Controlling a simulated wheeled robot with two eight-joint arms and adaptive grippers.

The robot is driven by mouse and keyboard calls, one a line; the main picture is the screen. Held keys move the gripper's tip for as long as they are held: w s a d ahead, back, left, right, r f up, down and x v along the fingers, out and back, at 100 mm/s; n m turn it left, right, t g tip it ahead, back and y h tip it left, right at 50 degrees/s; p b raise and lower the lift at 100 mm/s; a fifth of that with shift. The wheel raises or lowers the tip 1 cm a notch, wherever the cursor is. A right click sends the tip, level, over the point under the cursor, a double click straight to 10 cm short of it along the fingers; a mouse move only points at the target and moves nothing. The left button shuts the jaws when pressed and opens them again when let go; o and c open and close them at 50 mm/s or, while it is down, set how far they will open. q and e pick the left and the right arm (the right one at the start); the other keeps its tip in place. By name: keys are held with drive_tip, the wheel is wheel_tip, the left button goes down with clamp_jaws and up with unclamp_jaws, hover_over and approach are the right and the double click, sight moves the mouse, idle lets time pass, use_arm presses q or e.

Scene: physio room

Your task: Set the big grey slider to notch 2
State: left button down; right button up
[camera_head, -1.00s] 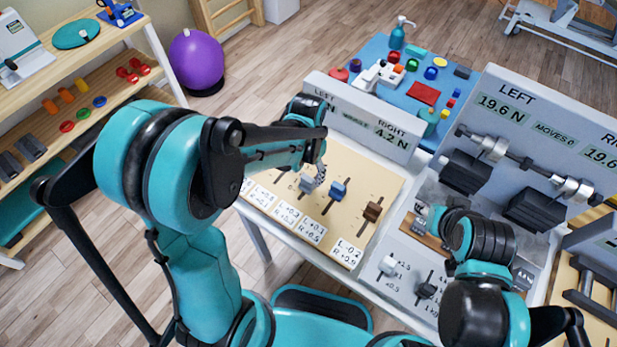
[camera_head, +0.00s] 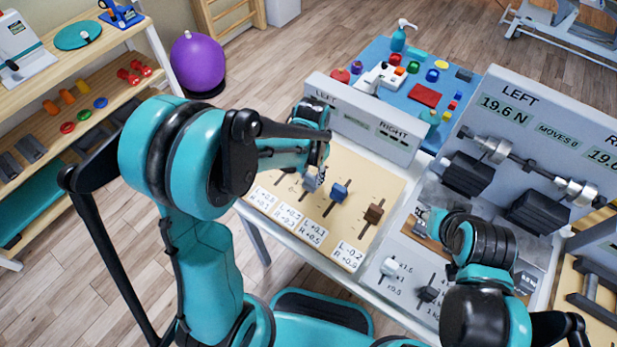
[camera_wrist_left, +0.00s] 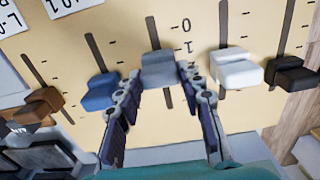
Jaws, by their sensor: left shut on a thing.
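The grey slider (camera_wrist_left: 160,68) stands on an upright slot in the beige panel (camera_head: 370,172). In the left wrist view its knob sits just below the mark 1; lower marks are hidden by the knob and fingers. My left gripper (camera_wrist_left: 163,85) is shut on this knob, one finger on each side. In the head view my left gripper (camera_head: 316,177) hides part of the grey knob (camera_head: 309,184). My right gripper (camera_head: 428,222) is over the neighbouring station at the right; its fingers are too small and covered to judge.
A blue slider (camera_wrist_left: 101,92) and a brown slider (camera_wrist_left: 36,108) are left of the grey one in the wrist view. A white slider (camera_wrist_left: 236,69) and a black slider (camera_wrist_left: 291,74) are right of it. A grey display board (camera_head: 362,125) stands behind the panel.

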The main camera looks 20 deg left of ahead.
use_arm(q)
drive_tip(key=shift+w+d, duration=0.3)
drive_tip(key=shift+w, duration=0.6)
drive_tip(key=shift+s, duration=0.1)
drive_tip(key=c, duration=1)
unclamp_jaws()
drive_tip(key=shift+o, duration=0.2)
wheel_tip(320, 180, up, 12)
drive_tip(key=s+a+n+t+b, duration=0.1)
drive_tip(key=s+a+n+t, duration=0.3)
drive_tip(key=s+t, duration=0.3)
drive_tip(key=s+a, duration=0.1)
drive_tip(key=s, duration=0.4)
drive_tip(key=shift+s+a+r, duration=0.35)
drive_tip(key=shift+s+r, duration=0.05)
